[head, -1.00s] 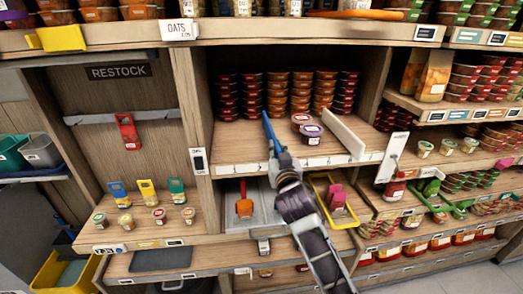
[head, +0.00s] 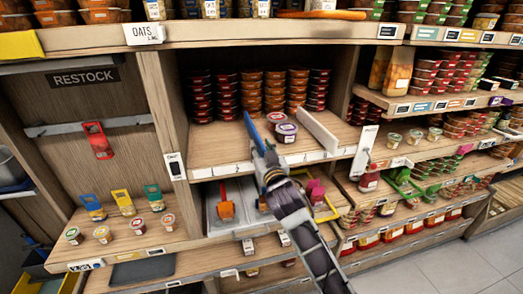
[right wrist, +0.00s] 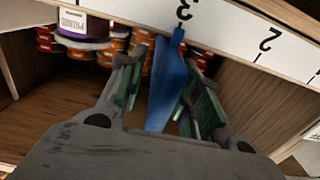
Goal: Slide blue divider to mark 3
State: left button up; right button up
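The blue divider (head: 255,132) stands on the middle shelf, running back from its front edge. My right gripper (head: 265,162) is at its front end. In the right wrist view the fingers of my right gripper (right wrist: 160,78) are on both sides of the blue divider (right wrist: 168,85), with a visible gap on the left side. The divider's end lies at the tick by the printed 3 (right wrist: 183,10) on the white strip. The printed 2 (right wrist: 268,40) is to its right in that view. My left gripper is not in view.
A white divider (head: 318,133) stands farther right. Stacked red and orange tubs (head: 252,95) fill the back. Shelf floor left of the divider is clear.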

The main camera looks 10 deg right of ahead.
jog(key=s, duration=1.2)
dwell(0.8)
dwell(0.4)
